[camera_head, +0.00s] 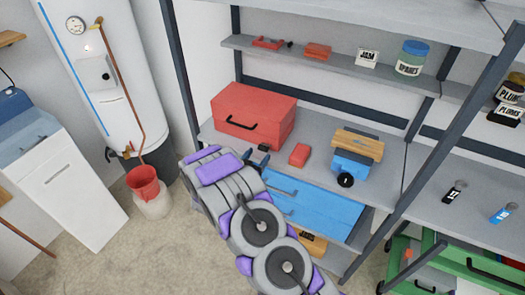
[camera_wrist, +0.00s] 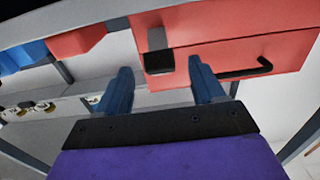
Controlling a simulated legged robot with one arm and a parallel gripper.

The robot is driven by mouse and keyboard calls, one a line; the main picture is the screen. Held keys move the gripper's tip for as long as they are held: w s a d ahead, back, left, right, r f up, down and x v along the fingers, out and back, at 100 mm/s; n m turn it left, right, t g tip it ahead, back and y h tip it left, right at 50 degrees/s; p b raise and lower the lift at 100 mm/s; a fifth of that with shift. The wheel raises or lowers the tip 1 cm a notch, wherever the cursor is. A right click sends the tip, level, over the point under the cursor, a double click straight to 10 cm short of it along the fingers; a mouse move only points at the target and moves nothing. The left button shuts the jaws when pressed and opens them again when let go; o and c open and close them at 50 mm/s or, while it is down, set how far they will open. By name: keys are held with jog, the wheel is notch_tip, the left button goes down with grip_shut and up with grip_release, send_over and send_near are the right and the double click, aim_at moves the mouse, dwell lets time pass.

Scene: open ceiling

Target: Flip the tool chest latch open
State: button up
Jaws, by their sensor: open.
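The red tool chest (camera_head: 255,110) stands on the shelf in the head view, with a black bar handle (camera_head: 238,122) on its front. In the wrist view the chest (camera_wrist: 230,35) fills the upper right, with its black handle (camera_wrist: 245,70) right of centre. A dark, squarish latch (camera_wrist: 159,52) sticks out from the chest face. My gripper (camera_wrist: 160,80) is open, its blue fingers either side of the latch in the picture and no visible contact. In the head view my gripper (camera_head: 256,158) is at the chest's lower front; I cannot make out the latch there.
A small red box (camera_head: 299,154) and a blue and wooden tool (camera_head: 353,158) stand right of the chest. A blue drawer unit (camera_head: 315,205) sits beneath the shelf. A dark shelf post (camera_head: 435,140) rises at right. Some bare shelf (camera_head: 325,130) lies behind the small box.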

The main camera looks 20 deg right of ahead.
aim_at(263, 149)
jog(key=shift+b+x, duration=0.3)
jog(key=shift+x, duration=2.15)
grip_shut()
